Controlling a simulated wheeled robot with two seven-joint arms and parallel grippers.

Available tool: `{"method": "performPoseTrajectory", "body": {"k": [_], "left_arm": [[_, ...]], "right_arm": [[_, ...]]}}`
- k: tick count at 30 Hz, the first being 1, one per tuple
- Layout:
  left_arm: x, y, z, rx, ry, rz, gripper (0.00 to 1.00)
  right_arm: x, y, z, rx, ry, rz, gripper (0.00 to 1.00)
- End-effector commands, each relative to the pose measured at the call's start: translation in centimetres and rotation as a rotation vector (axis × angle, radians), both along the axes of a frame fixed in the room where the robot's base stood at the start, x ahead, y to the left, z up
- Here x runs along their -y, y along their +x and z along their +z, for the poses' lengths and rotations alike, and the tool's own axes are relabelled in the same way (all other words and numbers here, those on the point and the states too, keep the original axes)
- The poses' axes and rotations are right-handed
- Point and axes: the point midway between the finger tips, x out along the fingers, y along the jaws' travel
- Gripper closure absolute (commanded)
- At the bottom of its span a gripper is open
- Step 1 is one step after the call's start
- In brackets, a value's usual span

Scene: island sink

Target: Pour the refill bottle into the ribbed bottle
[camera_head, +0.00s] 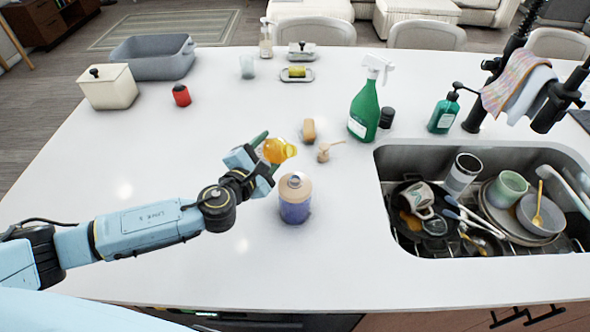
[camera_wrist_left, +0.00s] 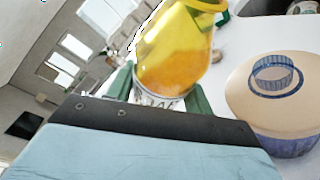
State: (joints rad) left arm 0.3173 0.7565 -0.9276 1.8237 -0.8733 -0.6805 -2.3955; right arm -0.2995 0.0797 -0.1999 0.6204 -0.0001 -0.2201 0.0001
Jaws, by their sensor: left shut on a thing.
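The refill bottle (camera_head: 275,150), translucent yellow with orange contents, is in my left gripper (camera_head: 261,154). It lies tipped, with its mouth end toward the right, above the counter. In the left wrist view the bottle (camera_wrist_left: 175,55) shows close up between the green fingers, with a pale printed label low on it. The ribbed bottle (camera_head: 295,203) stands upright on the counter, just in front of and below the held bottle. It has a blue ribbed body, a beige shoulder and an uncapped neck; it also shows in the left wrist view (camera_wrist_left: 280,95). No stream is visible.
The sink (camera_head: 385,160), full of dishes, is at the right. A red jar (camera_head: 181,95) is at the left. The front counter is clear.

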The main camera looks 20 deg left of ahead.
Motion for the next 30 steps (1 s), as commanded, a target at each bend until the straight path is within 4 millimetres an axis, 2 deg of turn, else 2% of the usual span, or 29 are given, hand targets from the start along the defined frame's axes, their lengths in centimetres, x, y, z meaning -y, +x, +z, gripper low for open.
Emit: {"method": "performPoseTrajectory", "body": {"k": [1,6,10,21,26,30], "left_arm": [[0.2,-0.1,0.6,-0.015,-0.024,0.000,0.75],[0.7,-0.4,0.7,-0.069,-0.111,0.000,0.75],[1.1,-0.7,-0.5,-0.153,-0.242,0.002,0.75],[0.6,-0.3,-0.1,-0.310,-0.494,0.002,0.75],[0.5,-0.2,-0.3,-0.398,-0.636,0.000,0.75],[0.6,-0.3,-0.9,-0.454,-0.723,-0.001,0.75]], "right_arm": [[0.0,0.0,1.1,0.000,0.000,0.000,0.24],[0.0,0.0,2.9,-0.001,0.000,0.000,0.24],[0.0,-0.1,4.4,-0.001,0.000,0.000,0.24],[0.0,-0.1,8.3,-0.001,0.000,0.000,0.24],[0.0,-0.1,9.4,-0.001,0.000,0.000,0.24],[0.0,-0.1,9.1,-0.001,0.000,0.000,0.24]]}}
